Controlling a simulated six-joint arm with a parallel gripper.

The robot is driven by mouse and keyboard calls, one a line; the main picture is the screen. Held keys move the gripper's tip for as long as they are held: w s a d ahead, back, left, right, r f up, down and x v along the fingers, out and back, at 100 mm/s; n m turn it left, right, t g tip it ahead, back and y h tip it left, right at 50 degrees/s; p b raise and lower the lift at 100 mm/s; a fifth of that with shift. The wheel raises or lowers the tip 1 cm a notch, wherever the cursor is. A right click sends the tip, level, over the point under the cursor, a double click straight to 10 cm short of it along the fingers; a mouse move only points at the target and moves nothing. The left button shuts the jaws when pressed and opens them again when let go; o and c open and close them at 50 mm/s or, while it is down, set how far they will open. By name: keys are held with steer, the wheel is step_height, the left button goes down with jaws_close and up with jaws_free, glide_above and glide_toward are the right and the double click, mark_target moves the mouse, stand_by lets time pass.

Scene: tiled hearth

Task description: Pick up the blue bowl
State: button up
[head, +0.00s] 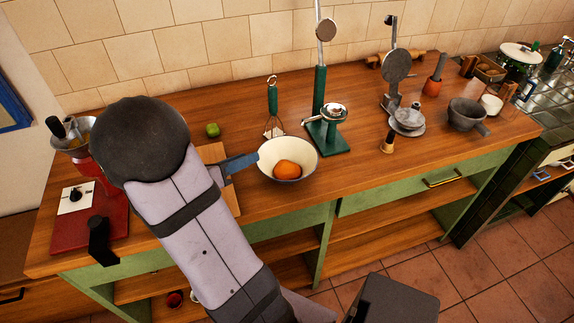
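I see no plainly blue bowl. A cream-white bowl (270,155) stands upright on the wooden counter, just right of my arm. A round orange fruit (288,169) lies in it. The bowl's outer side barely shows, so I cannot tell its colour. A blue-grey flat piece (240,162) reaches from behind my arm to the bowl's left rim. I cannot tell whether it is part of my gripper or a thing on the board, or whether it touches the bowl. My arm hides most of the gripper area, and no clear fingertips show.
A cutting board (214,153) lies partly behind my arm. A mortar (467,114) and grey press (407,119) stand right.

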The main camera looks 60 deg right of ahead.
mark_target(262, 152)
steer(key=shift+p+x, duration=0.55)
steer(key=shift+x, duration=3.2)
jaws_close()
